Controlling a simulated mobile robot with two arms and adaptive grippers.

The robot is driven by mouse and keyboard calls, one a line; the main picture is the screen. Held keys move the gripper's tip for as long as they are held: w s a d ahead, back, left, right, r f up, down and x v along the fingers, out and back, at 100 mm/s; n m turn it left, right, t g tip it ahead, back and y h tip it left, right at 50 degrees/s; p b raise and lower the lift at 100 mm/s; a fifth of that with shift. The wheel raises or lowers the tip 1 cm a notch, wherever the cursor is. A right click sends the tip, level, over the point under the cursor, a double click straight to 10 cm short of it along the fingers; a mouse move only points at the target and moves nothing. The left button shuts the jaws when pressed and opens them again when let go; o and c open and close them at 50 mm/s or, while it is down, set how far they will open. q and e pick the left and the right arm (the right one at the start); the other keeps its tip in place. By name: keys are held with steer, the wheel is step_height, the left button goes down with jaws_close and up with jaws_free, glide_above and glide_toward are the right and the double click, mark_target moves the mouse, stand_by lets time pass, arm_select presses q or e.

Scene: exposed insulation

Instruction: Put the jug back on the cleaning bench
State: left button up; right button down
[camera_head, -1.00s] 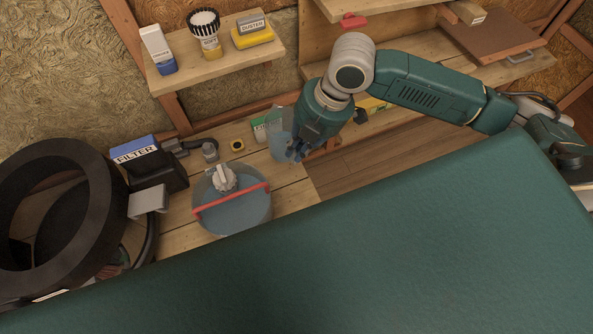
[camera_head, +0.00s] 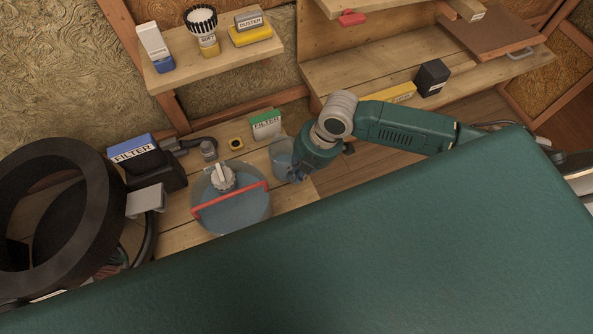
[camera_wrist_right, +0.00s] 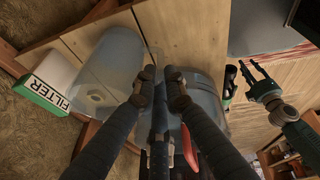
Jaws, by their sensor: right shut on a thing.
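The clear jug (camera_head: 281,150) is at the right end of the wooden bench (camera_head: 180,238), beside the large clear container with a red handle (camera_head: 232,212). My right gripper (camera_head: 296,176) is shut on the jug at its right side. In the right wrist view the jug (camera_wrist_right: 106,72) is left of the shut fingers (camera_wrist_right: 160,75), with bench boards behind it. I cannot tell whether its base touches the bench. My left gripper (camera_wrist_right: 257,72) shows only in the right wrist view, at the right, with its fingers apart and empty.
A green-and-white filter box (camera_head: 266,124) stands close behind the jug. A small yellow-and-black item (camera_head: 236,143) and a grey one (camera_head: 208,150) lie left of it. A black box (camera_head: 432,77) stands on the right shelf. A broad green surface (camera_head: 400,240) fills the foreground.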

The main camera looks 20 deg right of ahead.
steer(key=c, duration=1.8)
jaws_free()
steer(key=shift+f, duration=0.1)
steer(key=v, duration=1.2)
